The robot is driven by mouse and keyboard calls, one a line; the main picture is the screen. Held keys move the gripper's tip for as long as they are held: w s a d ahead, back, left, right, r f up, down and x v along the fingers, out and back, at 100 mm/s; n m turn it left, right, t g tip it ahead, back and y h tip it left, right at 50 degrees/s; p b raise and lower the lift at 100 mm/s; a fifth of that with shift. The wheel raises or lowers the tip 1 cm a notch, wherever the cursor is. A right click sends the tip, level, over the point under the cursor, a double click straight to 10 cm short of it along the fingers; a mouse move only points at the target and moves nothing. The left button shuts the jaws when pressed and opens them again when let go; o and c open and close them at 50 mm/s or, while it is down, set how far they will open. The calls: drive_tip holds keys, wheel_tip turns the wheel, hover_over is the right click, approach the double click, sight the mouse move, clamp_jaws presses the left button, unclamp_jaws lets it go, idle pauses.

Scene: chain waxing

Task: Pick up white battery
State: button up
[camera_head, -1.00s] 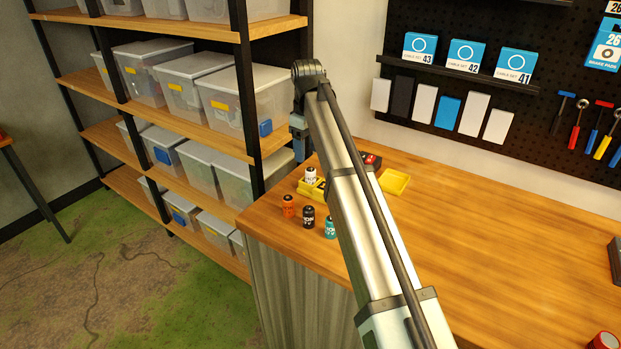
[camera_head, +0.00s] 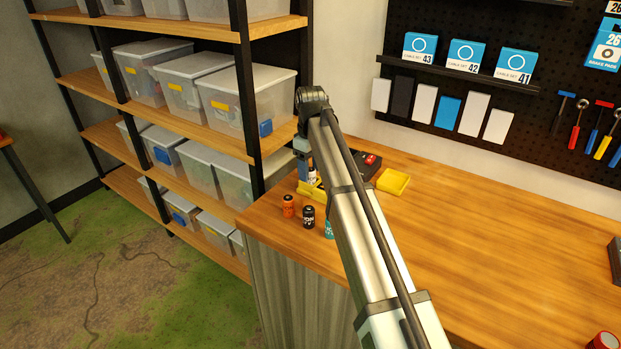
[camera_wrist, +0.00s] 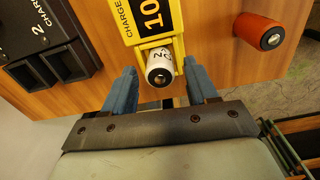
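The white battery (camera_wrist: 160,66) with a black top stands in the yellow charger (camera_wrist: 152,22), between my gripper's two blue fingers in the wrist view. My gripper (camera_wrist: 162,88) is open, with a gap on each side of the battery. In the head view the battery (camera_head: 311,175) shows just below my gripper (camera_head: 305,170), partly covered by it. The yellow charger (camera_head: 309,191) is partly hidden by my arm there.
An orange battery (camera_head: 288,206), a black battery (camera_head: 308,217) and a teal battery (camera_head: 329,228) stand on the wooden counter. A black charger (camera_wrist: 50,45) lies left in the wrist view. A yellow tray (camera_head: 393,181) and shelving (camera_head: 205,130) stand nearby.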

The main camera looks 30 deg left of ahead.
clamp_jaws()
idle(0.3)
drive_tip(key=shift+r, duration=0.15)
